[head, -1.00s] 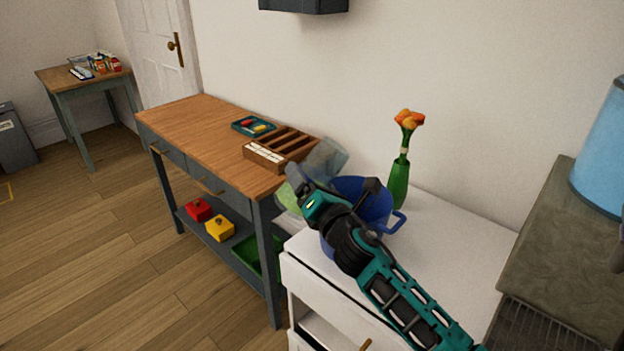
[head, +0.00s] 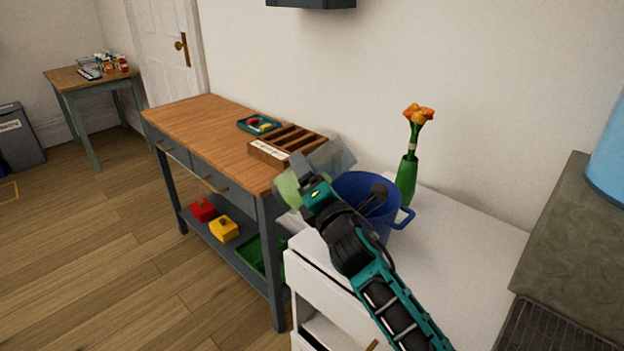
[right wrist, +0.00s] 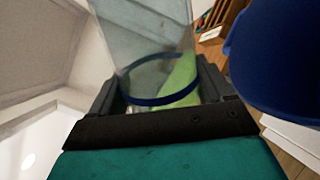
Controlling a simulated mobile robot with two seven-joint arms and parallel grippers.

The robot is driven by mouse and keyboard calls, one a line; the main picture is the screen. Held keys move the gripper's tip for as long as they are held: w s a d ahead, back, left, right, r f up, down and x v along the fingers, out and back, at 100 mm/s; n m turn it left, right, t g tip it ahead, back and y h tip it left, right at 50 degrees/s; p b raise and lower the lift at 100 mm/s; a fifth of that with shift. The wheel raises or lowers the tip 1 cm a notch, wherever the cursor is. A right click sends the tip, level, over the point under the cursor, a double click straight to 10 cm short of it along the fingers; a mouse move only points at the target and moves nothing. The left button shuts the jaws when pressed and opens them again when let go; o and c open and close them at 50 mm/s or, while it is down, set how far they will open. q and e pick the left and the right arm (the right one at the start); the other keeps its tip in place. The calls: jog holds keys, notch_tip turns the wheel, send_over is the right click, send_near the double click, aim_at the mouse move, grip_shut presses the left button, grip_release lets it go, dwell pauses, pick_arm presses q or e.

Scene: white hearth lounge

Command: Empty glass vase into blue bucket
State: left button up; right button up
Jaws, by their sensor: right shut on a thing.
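The clear glass vase (head: 338,157) is held tilted above the left rim of the blue bucket (head: 352,187). Something green shows toward its left end; I cannot tell whether it is liquid. My right gripper (head: 301,172) is shut on the vase. In the right wrist view the vase (right wrist: 155,40) lies between the fingers of the right gripper (right wrist: 160,90), with a dark blue band around it and green behind the glass. The blue bucket (right wrist: 285,55) is at the right there. The bucket's contents are mostly hidden by my arm. My left gripper is out of view.
The bucket stands on a white cabinet (head: 455,235), with a green vase of orange flowers (head: 407,178) close behind it. A wooden-topped table (head: 205,125) at left holds a compartment box (head: 270,152) and a small teal tray (head: 243,124). A grey counter (head: 575,230) is at right.

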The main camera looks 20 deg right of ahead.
aim_at(324, 175)
jog(key=shift+a+m+b, duration=0.2)
jog(key=shift+m+b, duration=0.35)
jog(key=shift+m, duration=0.15)
jog(key=shift+s+m+h, duration=0.15)
jog(key=shift+m+h, duration=0.15)
jog(key=shift+m, duration=0.3)
jog(key=shift+s+d+m, duration=0.15)
jog(key=shift+s+m, duration=0.15)
jog(key=shift+m, duration=0.9)
jog(key=shift+s+d+m, duration=0.15)
jog(key=shift+s+m, duration=0.05)
jog(key=shift+m, duration=0.1)
jog(key=shift+r, duration=0.1)
jog(key=shift+s+d+r+m+h+p, duration=0.25)
jog(key=shift+d+m+h+p, duration=0.15)
jog(key=shift+p, duration=0.15)
jog(key=shift+s+d+r+m+p, duration=0.25)
jog(key=shift+d+m+p, duration=0.15)
jog(key=shift+p, duration=0.1)
